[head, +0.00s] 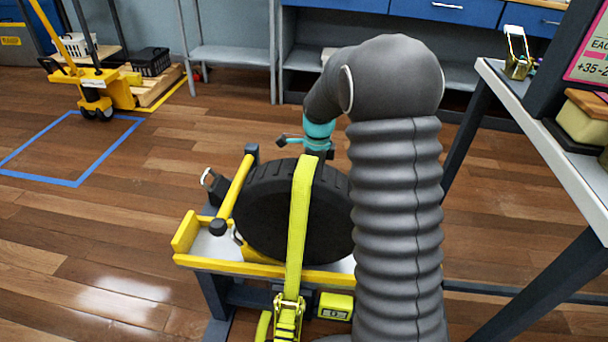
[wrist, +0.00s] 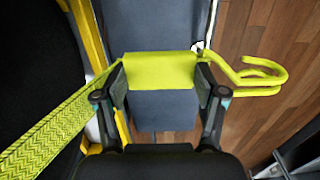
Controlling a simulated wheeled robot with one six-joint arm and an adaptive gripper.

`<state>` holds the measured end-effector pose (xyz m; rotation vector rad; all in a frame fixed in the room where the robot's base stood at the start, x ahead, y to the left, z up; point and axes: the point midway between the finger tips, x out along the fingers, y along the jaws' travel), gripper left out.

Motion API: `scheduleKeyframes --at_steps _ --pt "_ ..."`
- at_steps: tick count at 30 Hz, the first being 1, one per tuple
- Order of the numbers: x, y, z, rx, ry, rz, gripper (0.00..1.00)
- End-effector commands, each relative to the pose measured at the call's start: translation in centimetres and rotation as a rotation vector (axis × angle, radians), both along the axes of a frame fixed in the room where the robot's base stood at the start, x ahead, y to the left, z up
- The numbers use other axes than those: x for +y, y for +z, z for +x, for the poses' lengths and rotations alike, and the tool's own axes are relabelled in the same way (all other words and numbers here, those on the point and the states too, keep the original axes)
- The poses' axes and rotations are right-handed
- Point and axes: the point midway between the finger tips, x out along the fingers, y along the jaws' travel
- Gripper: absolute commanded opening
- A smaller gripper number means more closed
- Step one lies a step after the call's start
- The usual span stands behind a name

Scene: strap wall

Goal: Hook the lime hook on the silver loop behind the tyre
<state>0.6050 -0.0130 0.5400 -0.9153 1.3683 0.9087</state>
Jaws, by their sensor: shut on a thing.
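The lime hook (wrist: 262,76) shows in the wrist view, its open bend pointing right over the floor. My gripper (wrist: 160,73) is shut on the lime block at the hook's base, one finger at each end. The lime strap (wrist: 62,118) runs from the block to the left. In the head view the strap (head: 300,215) passes over the black tyre (head: 262,208) down to a ratchet (head: 287,316). My gripper's fingers are hidden behind the tyre and my arm there. I cannot make out the silver loop behind the tyre for certain; the hook touches no loop that I can see.
The tyre stands upright in a yellow-edged stand (head: 190,232) with a yellow bar (head: 237,187) at its left. A dark bracket with a metal ring (head: 211,184) sits at the stand's left. A table (head: 540,130) stands right.

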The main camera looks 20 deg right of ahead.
Motion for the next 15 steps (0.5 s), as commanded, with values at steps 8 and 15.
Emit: scheduleKeyframes --at_steps 8,15 --pt "0.2 -2.0 0.0 0.001 0.003 0.0 0.3" --pt "0.2 -3.4 0.0 0.001 0.003 -0.001 0.3"
